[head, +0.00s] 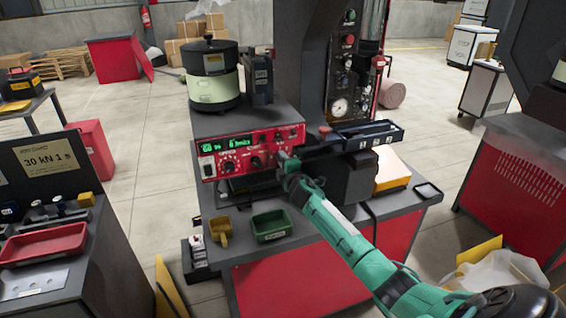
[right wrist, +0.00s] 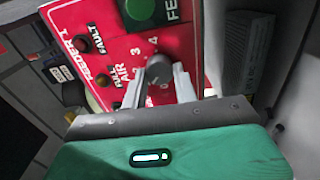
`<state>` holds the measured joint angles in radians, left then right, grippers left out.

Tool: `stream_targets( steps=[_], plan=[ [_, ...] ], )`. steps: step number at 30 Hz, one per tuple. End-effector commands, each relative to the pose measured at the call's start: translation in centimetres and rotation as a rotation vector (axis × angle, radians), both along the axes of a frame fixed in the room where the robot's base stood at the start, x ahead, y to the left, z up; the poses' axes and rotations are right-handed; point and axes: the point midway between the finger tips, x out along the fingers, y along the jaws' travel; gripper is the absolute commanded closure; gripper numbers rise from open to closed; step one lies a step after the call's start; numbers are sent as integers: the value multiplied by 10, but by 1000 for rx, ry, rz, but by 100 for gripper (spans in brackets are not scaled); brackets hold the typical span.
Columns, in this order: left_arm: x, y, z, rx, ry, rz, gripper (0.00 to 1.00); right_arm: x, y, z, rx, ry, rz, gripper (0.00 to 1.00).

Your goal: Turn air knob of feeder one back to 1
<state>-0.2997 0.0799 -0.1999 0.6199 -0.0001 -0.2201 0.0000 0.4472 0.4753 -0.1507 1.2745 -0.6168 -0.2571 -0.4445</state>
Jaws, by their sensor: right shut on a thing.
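In the right wrist view, the dark air knob (right wrist: 159,70) sits on a red panel (right wrist: 115,48) marked "FEEDER 1" and "AIR". The numerals 2, 3 and 4 show around it; I cannot read for sure where its pointer stands, and the 1 is not clear. My right gripper (right wrist: 158,82) is shut on the knob, one pale finger on each side. In the head view, my right gripper (head: 284,160) is at the right part of the red control panel (head: 235,150) and hides the knob. My left gripper is not in view.
A green button (right wrist: 139,10) and a "FAULT" lamp (right wrist: 85,44) are close to the knob. In the head view, a round feeder bowl (head: 213,78) stands above the panel. A green bin (head: 271,225) and a yellow cup (head: 219,231) stand on the bench below.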

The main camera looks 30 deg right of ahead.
Motion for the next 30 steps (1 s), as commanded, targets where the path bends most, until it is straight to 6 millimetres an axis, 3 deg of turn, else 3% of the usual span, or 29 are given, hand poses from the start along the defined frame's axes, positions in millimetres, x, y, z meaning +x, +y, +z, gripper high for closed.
stream_targets(
  steps=[16, 17, 20, 30],
  plan=[
    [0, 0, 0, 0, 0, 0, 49, 0, 1, 0, -26, 6, 1, 94],
    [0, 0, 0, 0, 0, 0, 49, 0, 1, 0, -26, 6, 1, 69],
    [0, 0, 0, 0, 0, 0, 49, 0, 1, 0, -25, 6, 1, 49],
    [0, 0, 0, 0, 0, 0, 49, -2, 1, -1, -25, 6, 0, 49]
  ],
)
